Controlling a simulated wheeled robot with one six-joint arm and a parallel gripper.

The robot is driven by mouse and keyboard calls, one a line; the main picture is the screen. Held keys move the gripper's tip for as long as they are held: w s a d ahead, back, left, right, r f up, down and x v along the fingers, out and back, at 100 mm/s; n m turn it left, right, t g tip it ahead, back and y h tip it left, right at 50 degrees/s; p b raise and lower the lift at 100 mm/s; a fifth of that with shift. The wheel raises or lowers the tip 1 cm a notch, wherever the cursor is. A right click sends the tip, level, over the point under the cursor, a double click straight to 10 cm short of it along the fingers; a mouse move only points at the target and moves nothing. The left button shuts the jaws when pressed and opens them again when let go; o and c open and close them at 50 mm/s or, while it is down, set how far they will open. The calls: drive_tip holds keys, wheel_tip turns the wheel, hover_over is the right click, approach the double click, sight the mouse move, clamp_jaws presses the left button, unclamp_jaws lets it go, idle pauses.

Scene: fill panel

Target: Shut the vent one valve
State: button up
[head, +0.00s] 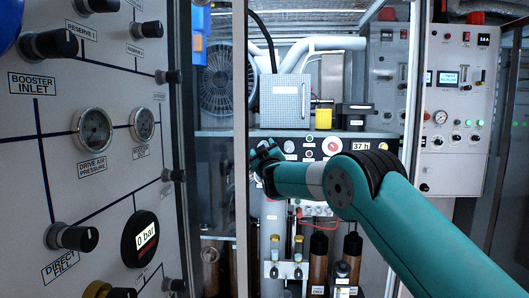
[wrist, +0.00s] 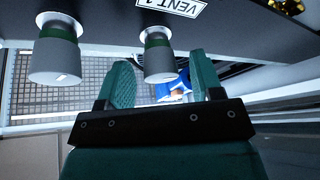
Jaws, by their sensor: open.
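A "VENT 1" label (wrist: 171,5) shows upside down at the top of the wrist view. Close to it a grey valve knob with a green band (wrist: 158,62) sticks out from the panel. My gripper (wrist: 160,66) is open, its two teal fingers on either side of this knob in the picture. I cannot tell whether they touch it or how far apart in depth they are. A second, like knob (wrist: 57,55) stands to the left, outside the fingers. In the head view my gripper (head: 263,158) is small and partly hidden by my arm; the vent label is not readable there.
A panel with black knobs and gauges (head: 94,130) fills the left of the head view. A metal frame post (head: 241,200) stands beside my gripper. Cylinders (head: 318,255) stand below, and a control cabinet (head: 458,90) is at right. A brass fitting (wrist: 290,6) is in the wrist view.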

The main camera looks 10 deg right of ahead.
drive_tip(key=b+v, duration=0.9)
drive_tip(key=v, duration=0.8)
drive_tip(key=shift+s, duration=0.2)
drive_tip(key=shift+f, duration=0.1)
